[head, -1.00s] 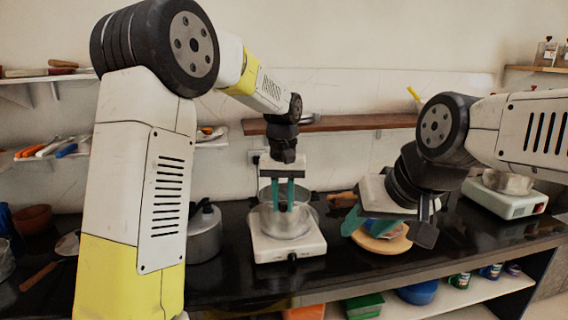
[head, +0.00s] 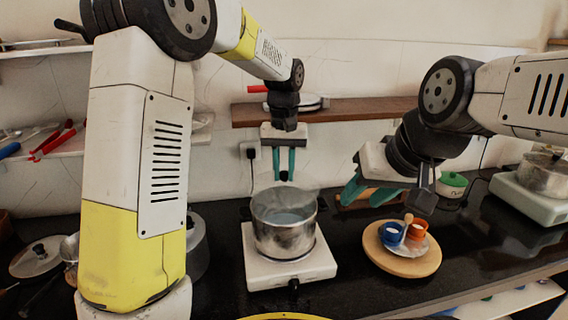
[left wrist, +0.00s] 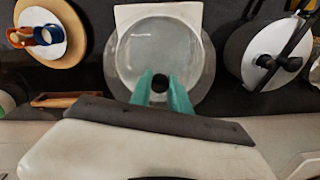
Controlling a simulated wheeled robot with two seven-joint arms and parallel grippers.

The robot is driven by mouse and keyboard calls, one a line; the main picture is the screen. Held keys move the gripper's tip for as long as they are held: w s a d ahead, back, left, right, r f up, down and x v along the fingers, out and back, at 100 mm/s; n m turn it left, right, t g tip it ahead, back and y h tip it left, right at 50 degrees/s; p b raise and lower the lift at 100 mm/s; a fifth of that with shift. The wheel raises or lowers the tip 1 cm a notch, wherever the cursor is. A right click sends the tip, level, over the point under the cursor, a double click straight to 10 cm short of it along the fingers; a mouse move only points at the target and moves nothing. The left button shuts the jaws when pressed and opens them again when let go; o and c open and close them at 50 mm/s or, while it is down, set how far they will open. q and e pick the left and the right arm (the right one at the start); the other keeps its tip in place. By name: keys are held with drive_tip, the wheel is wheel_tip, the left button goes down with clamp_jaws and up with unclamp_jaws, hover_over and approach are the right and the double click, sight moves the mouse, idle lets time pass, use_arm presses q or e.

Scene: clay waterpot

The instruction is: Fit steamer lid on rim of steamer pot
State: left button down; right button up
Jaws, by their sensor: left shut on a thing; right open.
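The steamer pot (head: 284,240) is a shiny metal pot on a white hot plate (head: 262,272) in the head view. My left gripper (head: 284,178) is shut on the dark knob of the clear steamer lid (head: 284,193), above the pot. In the left wrist view the lid (left wrist: 160,42) is a pale see-through disc. The white hot plate (left wrist: 128,14) shows beneath it. The lid overlaps the pot opening, but I cannot tell whether it touches the rim. My right gripper (head: 362,192) is open and empty, up and right of the pot.
A round wooden board (head: 402,266) with small blue and orange cups stands right of the hot plate. A wooden shelf (head: 350,111) runs along the wall behind.

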sight(284, 181)
use_arm(q)
drive_tip(key=shift+f, duration=1.85)
drive_tip(key=shift+f, duration=0.2)
idle(0.6)
drive_tip(key=shift+r, duration=0.3)
drive_tip(key=shift+f, duration=0.7)
idle(0.8)
drive_tip(key=c, duration=1.1)
unclamp_jaws()
drive_tip(key=shift+c, duration=0.2)
drive_tip(key=shift+o, duration=0.2)
drive_tip(key=shift+s, duration=0.1)
drive_tip(key=o, duration=0.5)
